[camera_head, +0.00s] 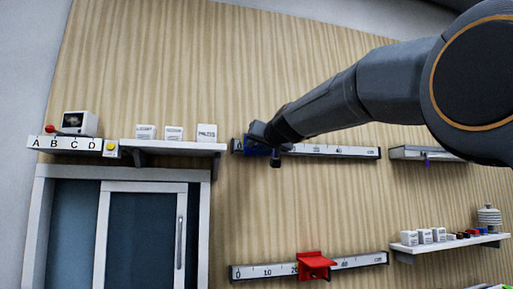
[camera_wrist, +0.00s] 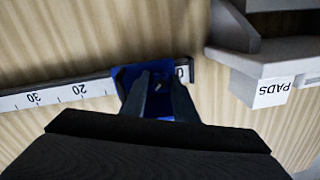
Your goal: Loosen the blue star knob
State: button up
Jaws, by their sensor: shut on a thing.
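A blue slider (camera_head: 257,151) sits near the 0 end of the upper ruler rail (camera_head: 355,152) on the wooden wall. In the wrist view the slider (camera_wrist: 128,76) shows behind and around my fingers, with the rail (camera_wrist: 55,96) running to the left. My gripper (camera_wrist: 160,84) is at the front of the slider, its two dark fingers shut on the blue star knob. The knob itself is mostly hidden between the fingers, so its shape and turn cannot be told. In the head view my gripper (camera_head: 268,136) covers part of the slider.
A red slider (camera_head: 315,262) is on the lower ruler rail (camera_head: 362,262). A shelf with white boxes (camera_head: 174,133) stands just left of the upper rail, close to my gripper. A sliding-door cabinet (camera_head: 140,235) is below it. Another shelf (camera_head: 455,243) is at right.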

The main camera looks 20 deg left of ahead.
jog(key=n+b, duration=0.1)
jog(key=n, duration=0.3)
jog(key=n+h+b, duration=0.1)
jog(key=n+b, duration=0.1)
jog(key=n, duration=0.2)
jog(key=shift+r, duration=0.1)
dwell(0.7)
jog(key=o, duration=1)
